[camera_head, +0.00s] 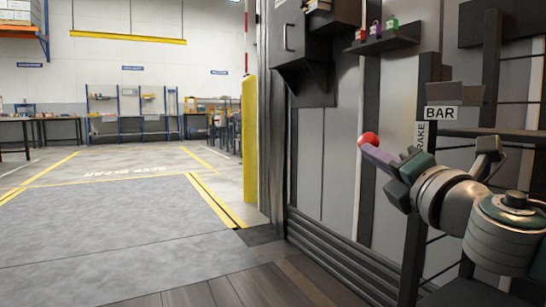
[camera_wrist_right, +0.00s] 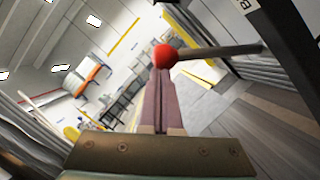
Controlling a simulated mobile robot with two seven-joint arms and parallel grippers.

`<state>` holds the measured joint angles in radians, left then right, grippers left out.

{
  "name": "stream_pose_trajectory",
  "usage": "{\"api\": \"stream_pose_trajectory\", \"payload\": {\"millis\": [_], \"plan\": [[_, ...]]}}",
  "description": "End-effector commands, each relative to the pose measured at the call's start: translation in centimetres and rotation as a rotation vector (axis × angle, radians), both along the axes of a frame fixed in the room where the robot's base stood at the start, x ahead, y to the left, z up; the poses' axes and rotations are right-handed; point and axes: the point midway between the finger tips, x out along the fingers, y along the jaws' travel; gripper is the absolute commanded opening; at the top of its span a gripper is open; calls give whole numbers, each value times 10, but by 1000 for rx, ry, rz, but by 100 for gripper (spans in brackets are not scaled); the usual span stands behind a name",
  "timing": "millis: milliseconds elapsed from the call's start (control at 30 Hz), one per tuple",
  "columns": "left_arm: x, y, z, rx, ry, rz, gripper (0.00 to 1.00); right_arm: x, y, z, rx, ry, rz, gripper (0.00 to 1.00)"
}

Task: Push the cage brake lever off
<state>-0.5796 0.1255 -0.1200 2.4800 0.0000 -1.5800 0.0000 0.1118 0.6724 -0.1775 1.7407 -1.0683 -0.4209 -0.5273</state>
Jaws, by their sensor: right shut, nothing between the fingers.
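The brake lever ends in a red ball knob (camera_head: 369,139), right of centre in the head view. In the right wrist view the knob (camera_wrist_right: 165,55) sits at the tips of my fingers, and the lever's grey rod (camera_wrist_right: 220,51) runs off to the right. My right gripper (camera_head: 368,151) is shut with nothing between its purple fingers. Its fingertips (camera_wrist_right: 163,72) are right at the knob; I cannot tell if they touch it. The lever's rod is hidden in the head view. My left gripper is not in view.
A BRAKE label (camera_head: 420,137) is on the cage's dark post, beside a BAR label (camera_head: 441,113). A shelf with small padlocks (camera_head: 383,40) hangs above. A yellow post (camera_head: 250,140) stands at the door edge. The grey floor (camera_head: 110,225) at left is clear.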

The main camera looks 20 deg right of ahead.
Motion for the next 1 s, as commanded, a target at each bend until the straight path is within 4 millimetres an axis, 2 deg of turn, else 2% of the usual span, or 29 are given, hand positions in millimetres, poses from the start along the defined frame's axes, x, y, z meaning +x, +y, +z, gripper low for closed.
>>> {"api": "stream_pose_trajectory", "payload": {"millis": [33,100,500,733,1000], "plan": [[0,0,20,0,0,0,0,0,-5,17,43,4,-4,0],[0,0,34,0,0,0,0,1,-10,26,108,9,-3,0],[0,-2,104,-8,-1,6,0,4,-52,63,467,37,-3,0],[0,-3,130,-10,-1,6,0,5,-69,71,616,49,-3,0],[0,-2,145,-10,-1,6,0,6,-79,73,712,55,-2,0]]}}
